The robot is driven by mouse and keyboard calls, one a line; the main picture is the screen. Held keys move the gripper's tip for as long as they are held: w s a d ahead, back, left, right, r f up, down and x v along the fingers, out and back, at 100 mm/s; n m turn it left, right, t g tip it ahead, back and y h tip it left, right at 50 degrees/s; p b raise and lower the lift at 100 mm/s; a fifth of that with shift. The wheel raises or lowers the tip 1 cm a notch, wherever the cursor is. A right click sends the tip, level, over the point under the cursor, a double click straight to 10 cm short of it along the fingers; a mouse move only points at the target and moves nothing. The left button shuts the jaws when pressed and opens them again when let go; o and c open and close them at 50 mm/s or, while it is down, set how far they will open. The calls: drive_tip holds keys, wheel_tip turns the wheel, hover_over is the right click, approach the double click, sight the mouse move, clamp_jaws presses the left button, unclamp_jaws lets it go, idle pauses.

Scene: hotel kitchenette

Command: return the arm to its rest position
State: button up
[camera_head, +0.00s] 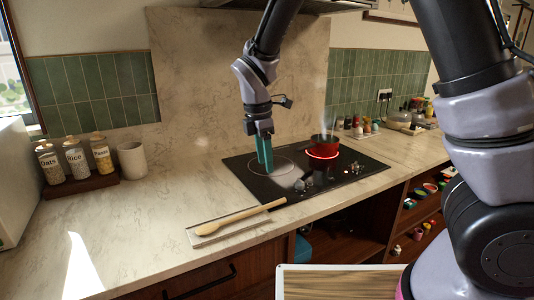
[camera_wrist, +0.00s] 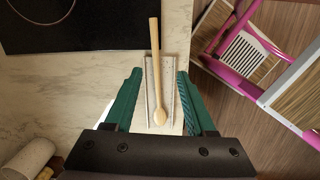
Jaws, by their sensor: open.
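My gripper (camera_head: 265,160) has teal fingers pointing down and hangs over the left part of the black cooktop (camera_head: 262,188) in the head view. In the wrist view my gripper (camera_wrist: 160,78) is open, with a wide gap and nothing held between the fingers. In the wrist view the spoon (camera_wrist: 156,60) shows between the fingers, further down on the spoon rest (camera_wrist: 172,90). My arm stretches forward from the right.
Labelled jars (camera_head: 76,158) and a white mug (camera_head: 132,160) stand at left. Small bottles (camera_head: 357,128) line the back wall. An open shelf (camera_head: 345,232) is below the counter.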

drive_tip(key=w+d+r+m+y, duration=0.1)
drive_tip(key=d+r+m+y, duration=0.1)
drive_tip(key=d+r+m, duration=0.6)
drive_tip(key=s+d+r+m+t, duration=0.2)
drive_tip(key=s+d+r+m, duration=0.2)
drive_tip(key=d+m, duration=0.2)
drive_tip(key=s+d+r+m+t, duration=0.2)
drive_tip(key=s+d+r+m, duration=0.2)
drive_tip(key=d+m, duration=0.3)
drive_tip(key=s+d+r+m+t+y, duration=0.1)
drive_tip(key=s+d+r+m+t, duration=0.1)
drive_tip(key=s+d+r+m, duration=0.2)
drive_tip(key=d+r+m, duration=0.2)
drive_tip(key=d, duration=0.1)
drive_tip(key=shift+s, duration=0.15)
drive_tip(key=shift+r, duration=0.1)
